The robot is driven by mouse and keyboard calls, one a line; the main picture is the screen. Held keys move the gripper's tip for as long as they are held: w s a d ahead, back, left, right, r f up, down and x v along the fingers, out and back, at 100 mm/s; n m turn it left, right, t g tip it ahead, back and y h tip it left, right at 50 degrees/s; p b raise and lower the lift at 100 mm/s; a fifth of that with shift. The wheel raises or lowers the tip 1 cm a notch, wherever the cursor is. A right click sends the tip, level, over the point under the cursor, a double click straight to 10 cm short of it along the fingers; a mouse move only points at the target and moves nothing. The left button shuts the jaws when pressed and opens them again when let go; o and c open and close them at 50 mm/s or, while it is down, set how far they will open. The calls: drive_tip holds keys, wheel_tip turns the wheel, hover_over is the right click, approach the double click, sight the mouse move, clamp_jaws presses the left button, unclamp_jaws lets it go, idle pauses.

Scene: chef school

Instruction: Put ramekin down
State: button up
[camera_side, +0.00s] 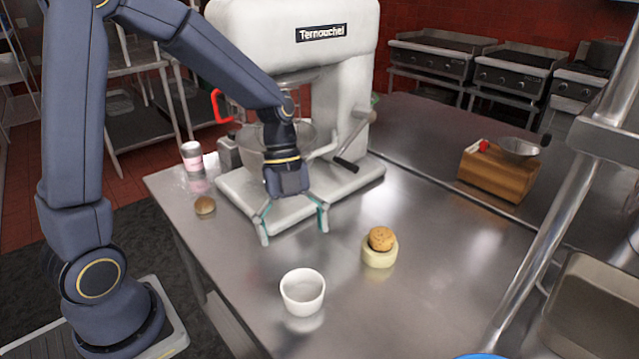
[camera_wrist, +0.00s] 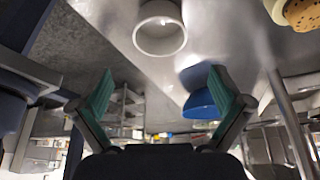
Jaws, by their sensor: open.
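The ramekin is a small white cup (camera_side: 303,291) standing upright on the steel table near its front edge. It looks empty. It also shows in the wrist view (camera_wrist: 160,30) at the top middle, ahead of the fingers. My gripper (camera_side: 293,226) is open with nothing between its green-padded fingers. It hangs above the table near the mixer's base, behind the ramekin and apart from it. In the wrist view my open fingers (camera_wrist: 164,98) frame empty space.
A large white mixer (camera_side: 330,95) stands right behind my gripper. A cream-coloured cup with a brown cookie-like top (camera_side: 380,248) is right of the ramekin. A brown roundish item (camera_side: 205,205) and a pink-white can (camera_side: 192,157) are at left. A wooden block (camera_side: 495,176) is at right.

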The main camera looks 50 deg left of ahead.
drive_tip(key=s+a+r+n+t+y, duration=0.2)
drive_tip(key=s+r+n, duration=0.3)
drive_tip(key=n, duration=0.6)
drive_tip(key=s+a+r+n+t+y, duration=0.2)
drive_tip(key=s+r+n+t, duration=0.3)
drive_tip(key=n, duration=0.6)
wheel_tip(320, 180, up, 2)
drive_tip(key=shift+a+r, duration=0.25)
drive_tip(key=shift+a, duration=0.2)
